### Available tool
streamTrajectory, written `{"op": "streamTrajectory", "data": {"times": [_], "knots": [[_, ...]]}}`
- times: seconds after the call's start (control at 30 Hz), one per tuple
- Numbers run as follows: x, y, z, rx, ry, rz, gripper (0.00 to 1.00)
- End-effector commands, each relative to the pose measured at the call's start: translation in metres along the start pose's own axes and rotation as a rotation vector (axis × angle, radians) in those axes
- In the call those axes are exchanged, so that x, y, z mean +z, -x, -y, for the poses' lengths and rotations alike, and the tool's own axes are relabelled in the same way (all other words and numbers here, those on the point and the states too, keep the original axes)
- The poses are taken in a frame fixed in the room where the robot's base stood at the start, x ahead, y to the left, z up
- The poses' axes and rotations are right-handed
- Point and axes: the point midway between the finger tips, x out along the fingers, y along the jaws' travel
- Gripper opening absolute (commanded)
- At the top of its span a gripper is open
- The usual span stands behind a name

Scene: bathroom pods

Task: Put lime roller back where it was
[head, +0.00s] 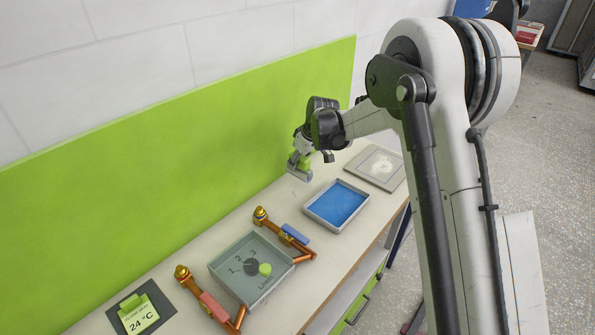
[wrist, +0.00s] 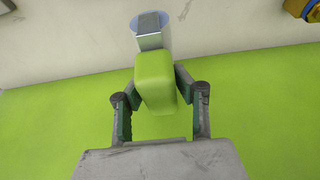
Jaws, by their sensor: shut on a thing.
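The lime roller (wrist: 155,80) is a rounded lime-green block between the fingers of my gripper (wrist: 157,88) in the wrist view. My gripper is shut on it. A grey metal piece (wrist: 152,38) with a pale blue round end meets the roller's far end; I cannot tell whether it is part of the roller or a separate stand. In the head view my gripper (head: 312,150) is low by the green wall panel, at the back of the counter. The roller (head: 305,164) shows partly below it, with grey at its lower end near the counter top.
A blue-floored tray (head: 336,204) and a grey square plate (head: 381,166) lie on the counter (head: 225,228) right of my gripper. A grey tray (head: 229,272) with a numbered dial stands nearer, between orange jointed arms (head: 280,232) (head: 207,301). A 24 °C sign (head: 137,314) is at bottom left.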

Motion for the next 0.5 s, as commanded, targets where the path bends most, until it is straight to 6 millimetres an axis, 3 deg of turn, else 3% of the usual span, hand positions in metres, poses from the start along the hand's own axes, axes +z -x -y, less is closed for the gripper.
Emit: {"op": "streamTrajectory", "data": {"times": [0.3, 0.5], "knots": [[0.013, -0.032, 0.0, 0.0, -0.001, 0.0, 0.0], [0.014, -0.033, 0.0, 0.0, -0.001, 0.0, 0.0]]}}
